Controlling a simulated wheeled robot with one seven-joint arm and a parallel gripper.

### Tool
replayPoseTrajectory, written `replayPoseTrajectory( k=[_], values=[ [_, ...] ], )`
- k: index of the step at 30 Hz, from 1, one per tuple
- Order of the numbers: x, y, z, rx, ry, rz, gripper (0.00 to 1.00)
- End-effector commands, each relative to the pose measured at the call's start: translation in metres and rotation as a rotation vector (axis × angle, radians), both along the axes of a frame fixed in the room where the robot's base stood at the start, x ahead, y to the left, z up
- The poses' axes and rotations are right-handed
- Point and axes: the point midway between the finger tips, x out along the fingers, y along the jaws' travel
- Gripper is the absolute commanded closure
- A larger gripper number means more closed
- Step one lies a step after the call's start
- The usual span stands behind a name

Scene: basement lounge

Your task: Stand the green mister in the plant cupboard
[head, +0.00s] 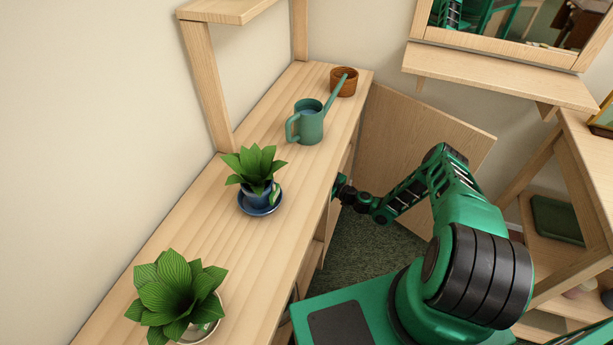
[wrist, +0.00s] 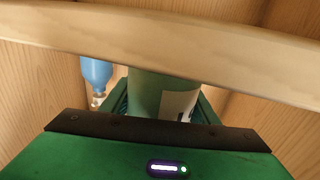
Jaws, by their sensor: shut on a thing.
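In the wrist view the green mister (wrist: 150,90) shows as a green cylinder with a white label. My gripper (wrist: 163,104) is shut on it, with a green finger at each side. The mister's top is hidden behind a pale wooden bar, and its base is hidden by my gripper. Wooden walls of the plant cupboard (wrist: 30,85) surround it. In the head view my arm reaches under the top of the plant cupboard (head: 190,225); the gripper and mister are hidden there. I cannot tell whether the mister touches the cupboard floor.
A blue bottle (wrist: 97,72) stands left of the mister. The pale wooden bar (wrist: 160,38) crosses close above my gripper. The cupboard door (head: 405,140) stands open beyond my arm. On top are a watering can (head: 310,125), a brown pot (head: 347,85) and two potted plants (head: 258,185).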

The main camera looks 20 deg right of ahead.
Motion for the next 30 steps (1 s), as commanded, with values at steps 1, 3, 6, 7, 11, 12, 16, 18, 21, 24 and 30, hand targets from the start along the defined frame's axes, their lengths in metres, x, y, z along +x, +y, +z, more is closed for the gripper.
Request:
replayPoseTrajectory(
  k=[1,3,6,7,11,12,16,18,21,24,30],
  values=[
    [0.000,0.000,-0.001,0.000,0.000,0.000,0.41],
    [0.000,0.000,-0.001,0.000,0.000,0.000,0.27],
    [0.000,0.000,-0.001,0.000,0.000,0.000,0.27],
    [0.000,0.000,-0.001,0.000,0.000,0.000,0.27],
    [0.000,0.000,0.000,0.000,0.000,0.000,0.27],
    [0.000,0.000,0.000,0.000,0.000,0.000,0.27],
    [-0.006,-0.005,0.001,-0.001,0.001,-0.001,0.27],
    [-0.013,-0.011,0.001,0.000,0.001,0.000,0.27],
    [-0.027,-0.023,0.001,0.000,0.003,-0.002,0.27],
    [-0.043,-0.036,0.001,0.000,0.002,-0.003,0.27],
    [-0.072,-0.059,0.001,0.000,0.001,-0.001,0.27]
  ],
)
